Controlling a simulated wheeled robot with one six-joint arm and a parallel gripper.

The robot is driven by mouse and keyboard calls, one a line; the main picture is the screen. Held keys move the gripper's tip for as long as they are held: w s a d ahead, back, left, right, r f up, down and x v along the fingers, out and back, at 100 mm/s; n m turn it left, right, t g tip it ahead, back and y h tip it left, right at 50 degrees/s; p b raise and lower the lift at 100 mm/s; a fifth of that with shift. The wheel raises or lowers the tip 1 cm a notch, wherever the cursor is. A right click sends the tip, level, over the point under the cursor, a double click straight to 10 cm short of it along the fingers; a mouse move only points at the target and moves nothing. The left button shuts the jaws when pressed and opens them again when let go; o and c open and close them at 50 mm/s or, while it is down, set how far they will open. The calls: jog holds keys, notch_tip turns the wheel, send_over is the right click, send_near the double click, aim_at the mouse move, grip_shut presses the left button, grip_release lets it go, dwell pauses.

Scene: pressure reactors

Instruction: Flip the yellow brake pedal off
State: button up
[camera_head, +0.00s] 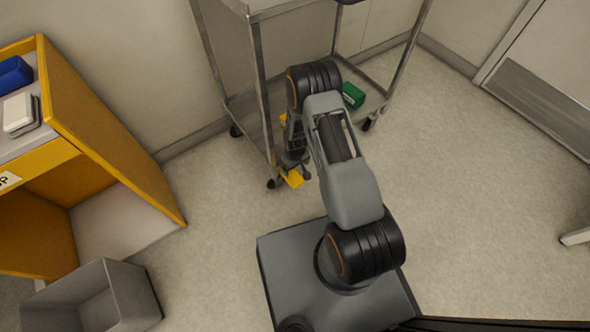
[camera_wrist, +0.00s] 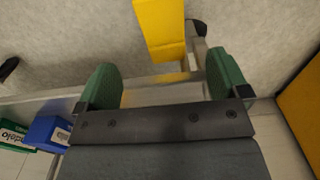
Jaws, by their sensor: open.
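The yellow brake pedal (camera_head: 292,178) is low at the near-left leg of a metal cart, by a wheel. My gripper (camera_head: 294,160) is right beside it, partly hidden by my arm in the head view. In the wrist view the pedal (camera_wrist: 160,28) is a yellow bar at the top of the picture, between the lines of my two green fingertips. My gripper (camera_wrist: 165,82) is open in that view, with nothing clearly held between the fingers. Whether a finger touches the pedal cannot be told.
The metal cart (camera_head: 257,85) stands against the wall, with a green box (camera_head: 353,95) on its lower shelf. A blue box (camera_wrist: 45,131) shows in the wrist view. A yellow cabinet (camera_head: 110,140) and a grey bin (camera_head: 130,290) are on the left. Floor on the right is clear.

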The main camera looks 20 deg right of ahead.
jog(key=shift+r+p, duration=0.6)
jog(key=shift+r, duration=1.65)
